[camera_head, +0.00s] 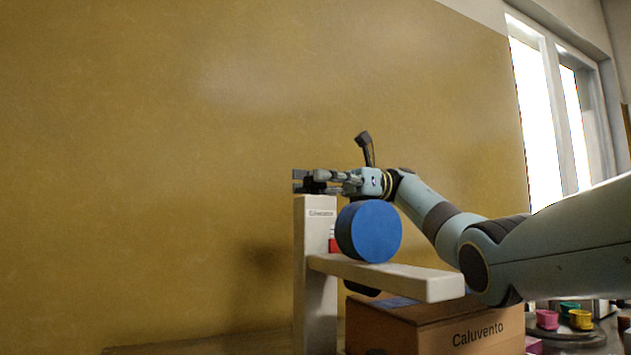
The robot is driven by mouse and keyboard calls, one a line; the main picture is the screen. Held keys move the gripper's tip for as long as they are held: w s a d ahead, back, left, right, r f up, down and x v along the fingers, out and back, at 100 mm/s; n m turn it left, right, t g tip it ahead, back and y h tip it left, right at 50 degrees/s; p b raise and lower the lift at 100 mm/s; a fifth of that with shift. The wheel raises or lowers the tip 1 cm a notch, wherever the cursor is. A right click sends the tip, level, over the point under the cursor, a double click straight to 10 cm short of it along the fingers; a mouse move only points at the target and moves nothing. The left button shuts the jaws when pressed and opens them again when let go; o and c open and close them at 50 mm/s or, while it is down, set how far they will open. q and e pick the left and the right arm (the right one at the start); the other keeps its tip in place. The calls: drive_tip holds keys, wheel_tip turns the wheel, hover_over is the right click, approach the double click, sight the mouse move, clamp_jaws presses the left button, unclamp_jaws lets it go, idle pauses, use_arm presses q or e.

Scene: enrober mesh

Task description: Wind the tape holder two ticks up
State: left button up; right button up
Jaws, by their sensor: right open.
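A pale upright post (314,270) with a small label near its top stands at the centre. A pale horizontal arm (400,277) juts from it towards the right. A thick blue disc (370,231) sits just above this arm, beside the post; I cannot tell whether it is the tape or a knob. A small red part (332,245) shows between post and disc. My right gripper (303,181) is open at the top of the post, above and left of the blue disc. I cannot tell whether it touches the post. Tick marks are not visible. My left gripper is out of view.
A cardboard box (435,328) marked Caluvento stands under and behind the horizontal arm. Pink (547,319) and yellow (581,319) cups sit on a dark round surface at the lower right. A plain ochre wall (150,150) is behind; the left side is clear.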

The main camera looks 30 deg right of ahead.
wheel_tip(320, 180, up, 10)
drive_tip(key=shift+f, duration=0.1)
idle(0.6)
